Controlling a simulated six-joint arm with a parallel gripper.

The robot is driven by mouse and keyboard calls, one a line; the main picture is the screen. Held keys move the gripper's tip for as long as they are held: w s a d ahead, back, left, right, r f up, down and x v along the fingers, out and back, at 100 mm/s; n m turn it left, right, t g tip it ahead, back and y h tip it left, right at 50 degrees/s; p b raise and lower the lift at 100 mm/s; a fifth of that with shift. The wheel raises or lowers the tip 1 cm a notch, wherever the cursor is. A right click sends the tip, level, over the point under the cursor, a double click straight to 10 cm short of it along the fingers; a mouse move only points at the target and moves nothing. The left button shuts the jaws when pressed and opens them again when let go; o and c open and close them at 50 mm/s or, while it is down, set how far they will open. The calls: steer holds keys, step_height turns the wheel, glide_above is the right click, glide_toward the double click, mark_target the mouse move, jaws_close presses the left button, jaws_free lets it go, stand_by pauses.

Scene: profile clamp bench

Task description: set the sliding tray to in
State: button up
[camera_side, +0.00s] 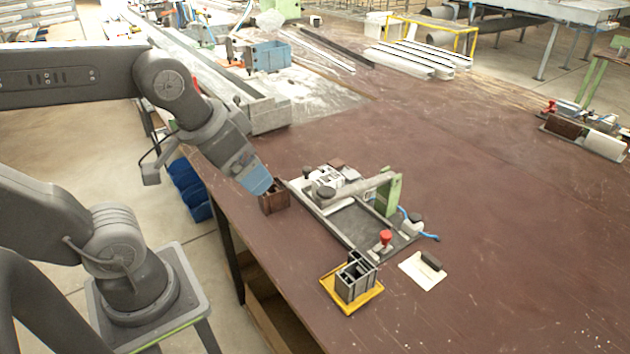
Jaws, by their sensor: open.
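The clamp fixture (322,212) stands on the brown bench, with a light metal rail along its left side. A dark flat tray-like plate (352,226) lies in it, which I take for the sliding tray; its travel position cannot be told from here. A grey bar with a green upright (389,193) crosses above the plate's far part. A red knob (386,237) stands at its near right corner.
A yellow tray (368,298) holding grey profile pieces (355,277) stands near the front. A pale card with a dark block (432,260) lies right of it. The bench (500,220) is clear farther right.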

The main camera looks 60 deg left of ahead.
steer(key=w+a, duration=0.1)
steer(key=w, duration=0.1)
steer(key=w+a+r+n+g, duration=0.1)
steer(key=w, duration=0.2)
steer(key=w+a+r+n, duration=0.1)
steer(key=w, duration=0.1)
steer(key=shift+w+a+g, duration=0.2)
steer(key=shift+w+g, duration=0.1)
steer(key=shift+w, duration=0.1)
steer(key=c, duration=0.5)
steer(key=w+a+n, duration=0.1)
steer(key=w+a, duration=0.1)
steer(key=w, duration=0.1)
steer(key=w+a+f+n+g, duration=0.1)
steer(key=w+a, duration=0.1)
steer(key=w+a+n, duration=0.1)
steer(key=w+a, duration=0.1)
steer(key=w, duration=0.1)
steer(key=shift+w+f+g+y, duration=0.3)
steer(key=shift+w+f, duration=0.05)
steer(key=shift+c, duration=0.3)
steer(key=n+g, duration=0.2)
steer(key=n, duration=0.2)
glide_above(307, 169)
step_height(307, 169, down, 10)
step_height(307, 169, down, 13)
steer(key=shift+a+r, duration=0.1)
steer(key=shift+r, duration=0.05)
steer(key=shift+c, duration=0.3)
jaws_close()
